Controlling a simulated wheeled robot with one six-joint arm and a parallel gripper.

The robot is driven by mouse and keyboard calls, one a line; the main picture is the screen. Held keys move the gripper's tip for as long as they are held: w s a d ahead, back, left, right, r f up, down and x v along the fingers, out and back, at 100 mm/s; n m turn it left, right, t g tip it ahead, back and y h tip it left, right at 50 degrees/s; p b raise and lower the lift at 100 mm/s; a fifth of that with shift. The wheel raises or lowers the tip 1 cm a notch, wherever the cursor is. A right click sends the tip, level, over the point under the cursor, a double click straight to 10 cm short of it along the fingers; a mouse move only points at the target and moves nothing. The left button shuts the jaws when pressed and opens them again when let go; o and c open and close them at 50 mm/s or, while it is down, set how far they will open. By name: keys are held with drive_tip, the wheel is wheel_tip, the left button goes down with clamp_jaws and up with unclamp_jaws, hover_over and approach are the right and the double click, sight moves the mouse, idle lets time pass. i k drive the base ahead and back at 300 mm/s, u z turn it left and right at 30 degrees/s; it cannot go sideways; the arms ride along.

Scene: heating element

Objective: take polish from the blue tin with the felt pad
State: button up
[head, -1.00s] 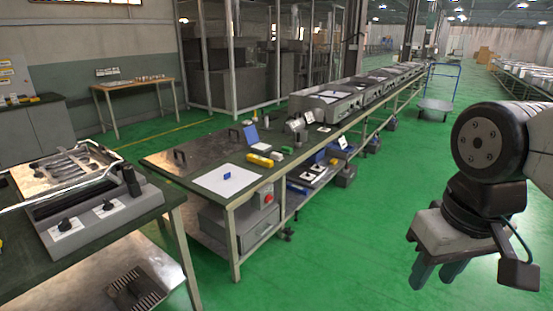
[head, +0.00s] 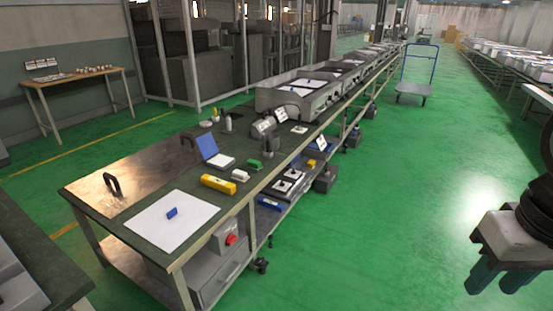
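An open blue case (head: 207,147) with a raised lid and a whitish inside stands on the long green workbench; it may be the blue tin, but I cannot tell. A small blue block (head: 171,212) lies on a white sheet at the bench's near end. No felt pad can be made out for certain; a small green block (head: 254,164) and a pale block lie nearby. My gripper (head: 495,281) hangs at the lower right edge over the floor, well away from the bench. Its two fingers point down, apart, with nothing visible between them.
The long bench (head: 150,197) bears a yellow block (head: 218,184), a metal plate with handles and, further along, grey machines. A blue-handled trolley (head: 413,88) stands beyond. Another bench edge (head: 30,250) is at lower left. Green floor (head: 400,190) is clear right of the long bench.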

sight(241, 176)
drive_tip(key=u, duration=0.1)
drive_tip(key=i, duration=1.7)
drive_tip(key=u, duration=0.9)
drive_tip(key=i, duration=0.95)
drive_tip(key=u, duration=0.4)
